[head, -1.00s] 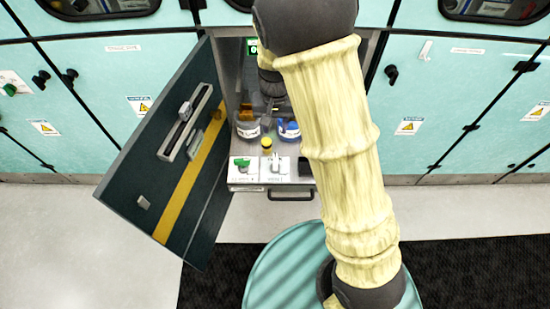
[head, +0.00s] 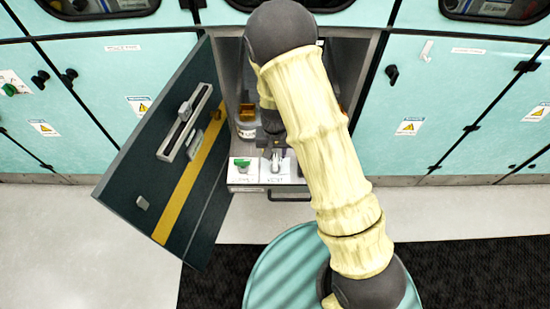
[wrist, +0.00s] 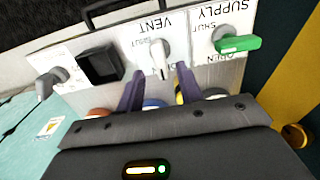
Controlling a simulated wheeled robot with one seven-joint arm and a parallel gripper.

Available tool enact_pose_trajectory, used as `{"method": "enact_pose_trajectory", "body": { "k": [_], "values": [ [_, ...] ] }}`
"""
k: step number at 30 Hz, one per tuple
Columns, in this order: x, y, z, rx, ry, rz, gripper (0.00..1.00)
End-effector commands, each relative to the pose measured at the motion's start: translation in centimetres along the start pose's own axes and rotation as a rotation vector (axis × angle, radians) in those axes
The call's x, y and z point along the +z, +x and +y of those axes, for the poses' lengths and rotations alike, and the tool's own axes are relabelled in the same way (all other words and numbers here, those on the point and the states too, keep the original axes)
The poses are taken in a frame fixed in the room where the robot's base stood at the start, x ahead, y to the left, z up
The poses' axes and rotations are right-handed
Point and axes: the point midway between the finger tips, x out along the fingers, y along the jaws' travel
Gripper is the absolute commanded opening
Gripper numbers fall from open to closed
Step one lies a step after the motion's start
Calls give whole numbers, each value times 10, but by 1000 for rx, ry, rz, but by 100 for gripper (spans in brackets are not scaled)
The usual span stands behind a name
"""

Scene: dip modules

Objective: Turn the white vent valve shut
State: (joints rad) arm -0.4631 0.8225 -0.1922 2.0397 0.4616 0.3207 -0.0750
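The white vent valve (wrist: 159,60) is on a white plate marked VENT in the wrist view. Its lever points toward my gripper, away from the VENT lettering. In the head view the vent valve (head: 278,162) is on the front shelf of the open cabinet. My gripper (wrist: 161,70) is open, with one dark purple finger on each side of the lever's near end. Contact between fingers and lever cannot be made out. In the head view my arm and wrist cover much of the gripper.
The green supply valve (wrist: 238,43) is beside the vent valve. A black square block (wrist: 101,64) and a grey knob (wrist: 46,84) are on the other side. Jars are partly hidden behind my gripper. The open cabinet door (head: 165,150) stands at the left.

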Motion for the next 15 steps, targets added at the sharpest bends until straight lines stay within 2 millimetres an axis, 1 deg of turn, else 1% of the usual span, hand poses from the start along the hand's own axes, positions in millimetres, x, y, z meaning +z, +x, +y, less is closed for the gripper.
{"method": "enact_pose_trajectory", "body": {
  "k": [1, 6, 10, 15],
  "values": [
    [1, 10, 1, 1, 1, -3, 36],
    [0, 32, 0, 0, 1, -2, 36],
    [0, 38, 0, 0, 0, 1, 36],
    [0, 39, 0, 0, 0, 1, 36]
  ]
}}
